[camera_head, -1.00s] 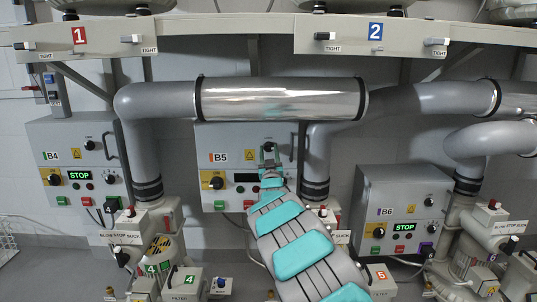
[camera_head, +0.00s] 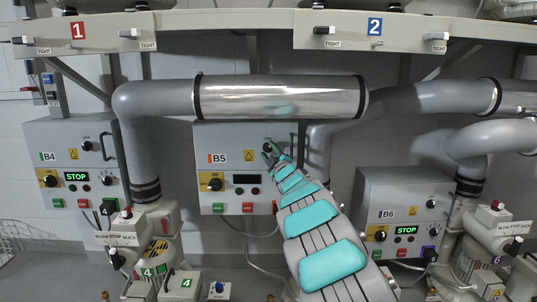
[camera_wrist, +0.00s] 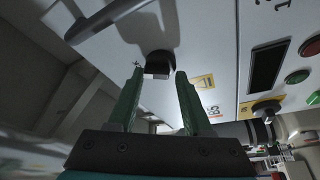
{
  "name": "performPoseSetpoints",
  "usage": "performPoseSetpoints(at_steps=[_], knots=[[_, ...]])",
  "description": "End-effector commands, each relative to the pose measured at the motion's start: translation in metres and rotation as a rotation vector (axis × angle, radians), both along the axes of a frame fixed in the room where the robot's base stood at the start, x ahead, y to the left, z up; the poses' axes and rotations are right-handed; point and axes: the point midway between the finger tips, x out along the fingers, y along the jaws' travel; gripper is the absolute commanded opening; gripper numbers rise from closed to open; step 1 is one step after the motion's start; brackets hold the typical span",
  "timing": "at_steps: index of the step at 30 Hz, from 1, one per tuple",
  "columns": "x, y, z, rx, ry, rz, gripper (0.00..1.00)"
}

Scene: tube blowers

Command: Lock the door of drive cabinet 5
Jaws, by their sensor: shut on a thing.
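The door looks flush; the knob's exact angle is unclear.
Cabinet B4 (camera_head: 62,165) is at left and cabinet B6 (camera_head: 404,210) at right, both with lit green displays. A shiny pipe (camera_head: 280,97) runs just above B5. A door handle shows in the wrist view (camera_wrist: 110,15), close beside my gripper.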

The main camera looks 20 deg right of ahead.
Motion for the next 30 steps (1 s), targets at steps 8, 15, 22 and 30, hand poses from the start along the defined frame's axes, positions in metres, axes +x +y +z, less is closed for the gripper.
performPoseSetpoints(at_steps=[8,15,22,30], knots=[[-0.002,-0.0067,0.0143,-0.231,0.067,-0.01,0.0],[-0.0013,-0.0049,0.015,-0.389,0.125,-0.01,0.0],[-0.0008,-0.0025,0.0165,-0.482,0.153,-0.007,0.0],[-0.0005,-0.0009,0.0169,-0.523,0.165,-0.006,0.0]])
